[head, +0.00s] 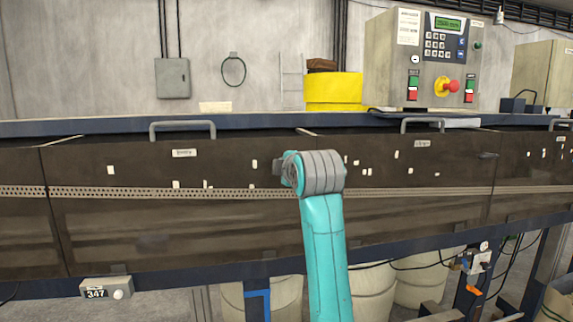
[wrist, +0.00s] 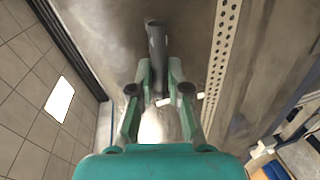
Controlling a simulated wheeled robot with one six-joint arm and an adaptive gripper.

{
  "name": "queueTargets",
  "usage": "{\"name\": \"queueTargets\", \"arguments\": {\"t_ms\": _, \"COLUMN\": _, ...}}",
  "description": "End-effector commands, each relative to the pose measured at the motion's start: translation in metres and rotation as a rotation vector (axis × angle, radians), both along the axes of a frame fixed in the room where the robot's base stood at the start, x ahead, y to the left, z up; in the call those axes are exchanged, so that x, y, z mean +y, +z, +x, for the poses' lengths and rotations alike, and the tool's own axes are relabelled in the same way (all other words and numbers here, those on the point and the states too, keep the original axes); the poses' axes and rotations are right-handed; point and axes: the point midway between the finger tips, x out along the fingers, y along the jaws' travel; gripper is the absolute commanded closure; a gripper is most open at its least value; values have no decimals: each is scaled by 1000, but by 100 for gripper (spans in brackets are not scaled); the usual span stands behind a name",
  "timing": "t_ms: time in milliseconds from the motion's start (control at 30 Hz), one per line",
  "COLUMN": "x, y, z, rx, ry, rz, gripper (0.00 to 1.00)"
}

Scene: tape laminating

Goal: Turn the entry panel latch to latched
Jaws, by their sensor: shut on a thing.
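The entry panel (head: 120,165) is a dark, see-through panel with an "Entry" label and a grey handle on top, at the left of the machine in the head view. In the wrist view the latch (wrist: 156,38) is a dark grey bar that runs lengthwise between the fingers of my gripper (wrist: 160,82). The fingers are closed on it from both sides. In the head view my teal arm hides the gripper and most of the latch at the panel's right end. Whether the latch is latched cannot be told.
A second panel (head: 430,175) with its own small latch (head: 488,155) lies to the right. A perforated strip (head: 150,191) runs along the machine. A control box (head: 420,60) with a red button stands behind. A blue frame rail (head: 190,277) runs below.

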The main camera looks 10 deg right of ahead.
Motion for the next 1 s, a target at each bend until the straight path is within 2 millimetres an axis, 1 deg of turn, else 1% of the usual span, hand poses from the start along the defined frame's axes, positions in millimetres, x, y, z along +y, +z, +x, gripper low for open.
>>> {"name": "queueTargets", "arguments": {"t_ms": 100, "x": 1, "y": -3, "z": 0, "rx": 1, "ry": 0, "rz": -63, "gripper": 100}}
{"name": "queueTargets", "arguments": {"t_ms": 333, "x": 1, "y": -6, "z": 0, "rx": 2, "ry": 0, "rz": -140, "gripper": 100}}
{"name": "queueTargets", "arguments": {"t_ms": 867, "x": 1, "y": -8, "z": 0, "rx": 2, "ry": 1, "rz": -165, "gripper": 100}}
{"name": "queueTargets", "arguments": {"t_ms": 900, "x": 1, "y": -8, "z": 0, "rx": 3, "ry": 1, "rz": -165, "gripper": 82}}
{"name": "queueTargets", "arguments": {"t_ms": 1000, "x": 1, "y": -7, "z": 0, "rx": 2, "ry": 0, "rz": -164, "gripper": 59}}
